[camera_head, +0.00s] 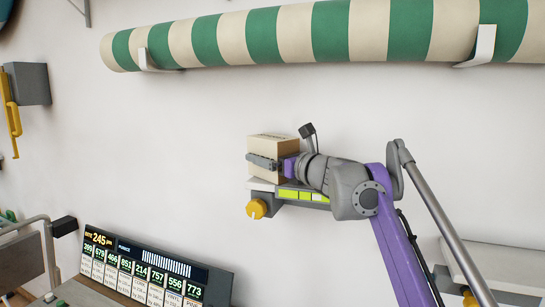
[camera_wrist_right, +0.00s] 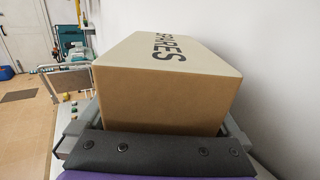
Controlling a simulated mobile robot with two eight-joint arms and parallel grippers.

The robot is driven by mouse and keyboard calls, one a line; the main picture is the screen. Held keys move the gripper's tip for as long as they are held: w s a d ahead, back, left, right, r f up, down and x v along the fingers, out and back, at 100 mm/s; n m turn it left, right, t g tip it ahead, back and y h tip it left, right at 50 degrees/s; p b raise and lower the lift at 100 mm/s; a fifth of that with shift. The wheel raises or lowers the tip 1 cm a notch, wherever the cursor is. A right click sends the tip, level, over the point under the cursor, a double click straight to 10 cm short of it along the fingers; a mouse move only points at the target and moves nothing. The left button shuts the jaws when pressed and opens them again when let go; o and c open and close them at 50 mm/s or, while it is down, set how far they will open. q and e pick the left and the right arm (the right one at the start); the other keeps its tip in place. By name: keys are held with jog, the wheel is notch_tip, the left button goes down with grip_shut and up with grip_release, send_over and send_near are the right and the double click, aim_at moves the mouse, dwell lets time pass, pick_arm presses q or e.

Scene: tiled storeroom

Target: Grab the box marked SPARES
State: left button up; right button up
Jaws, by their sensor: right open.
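The tan box marked SPARES (camera_head: 280,143) sits on a small white-topped wall unit (camera_head: 262,186) in the head view. In the right wrist view the box (camera_wrist_right: 150,92) fills the middle, with dark lettering on its pale top. My right gripper (camera_head: 256,160) is at the box, one grey finger along its near side. In the wrist view the fingers show low on both sides of the box, and the jaws are open around it. Whether they touch it is hard to tell. The far finger is hidden in the head view. My left gripper is not in view.
The wall unit has a yellow knob (camera_head: 256,209) and green-yellow display panels. A green-and-cream striped roll (camera_head: 330,32) lies on wall brackets above. A number display board (camera_head: 150,270) stands lower left. A pale ledge (camera_head: 505,262) is at lower right.

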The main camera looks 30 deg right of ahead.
jog(key=shift+s, duration=0.1)
jog(key=c, duration=1.4)
jog(key=shift+c, duration=0.2)
